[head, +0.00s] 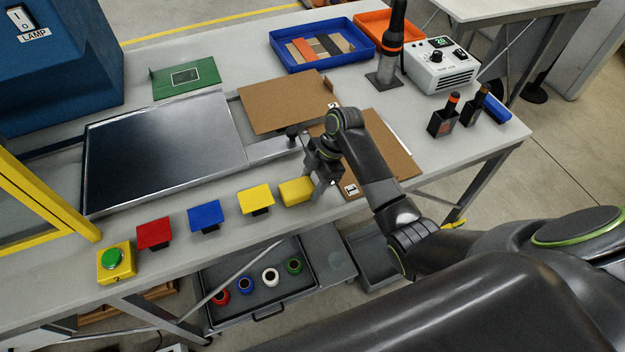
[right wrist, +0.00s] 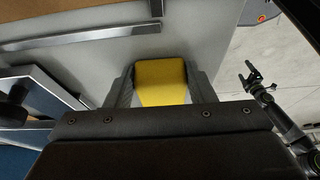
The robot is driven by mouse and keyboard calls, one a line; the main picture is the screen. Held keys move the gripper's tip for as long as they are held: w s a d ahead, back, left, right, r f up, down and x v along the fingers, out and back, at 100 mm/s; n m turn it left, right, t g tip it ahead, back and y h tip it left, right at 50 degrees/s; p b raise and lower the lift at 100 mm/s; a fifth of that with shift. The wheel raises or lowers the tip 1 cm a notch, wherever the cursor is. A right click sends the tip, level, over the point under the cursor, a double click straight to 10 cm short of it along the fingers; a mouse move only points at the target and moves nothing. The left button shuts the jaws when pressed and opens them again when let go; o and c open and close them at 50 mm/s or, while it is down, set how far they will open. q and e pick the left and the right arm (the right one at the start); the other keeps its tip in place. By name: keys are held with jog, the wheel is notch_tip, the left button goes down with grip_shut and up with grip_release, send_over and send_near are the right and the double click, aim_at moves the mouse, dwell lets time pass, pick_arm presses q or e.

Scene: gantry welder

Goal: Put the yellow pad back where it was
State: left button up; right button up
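The yellow pad (head: 296,190) is a rounded block at the front edge of the bench, just right of a flat yellow plate (head: 255,198) on a black base. My right gripper (head: 318,180) is at its right end. In the right wrist view the pad (right wrist: 160,82) lies between the two fingers, which appear to press on its sides. Whether its underside touches the bench is not clear. My left gripper (right wrist: 250,74) shows small in the right wrist view, over the floor, with its fingers apart and empty. It is not seen in the head view.
Blue (head: 204,216) and red (head: 154,233) plates and a green button box (head: 116,262) line the front edge to the left. A dark flat panel (head: 165,148) lies behind. Brown boards (head: 285,100) lie near my right arm. A tray with coloured jars (head: 268,306) is below.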

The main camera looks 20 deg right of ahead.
jog(key=o, duration=0.5)
jog(key=shift+c, duration=0.2)
jog(key=shift+r, duration=0.2)
jog(key=shift+d+r, duration=0.2)
jog(key=shift+r, duration=0.05)
jog(key=v, duration=1.1)
jog(key=shift+r+p, duration=0.15)
jog(key=shift+p, duration=0.2)
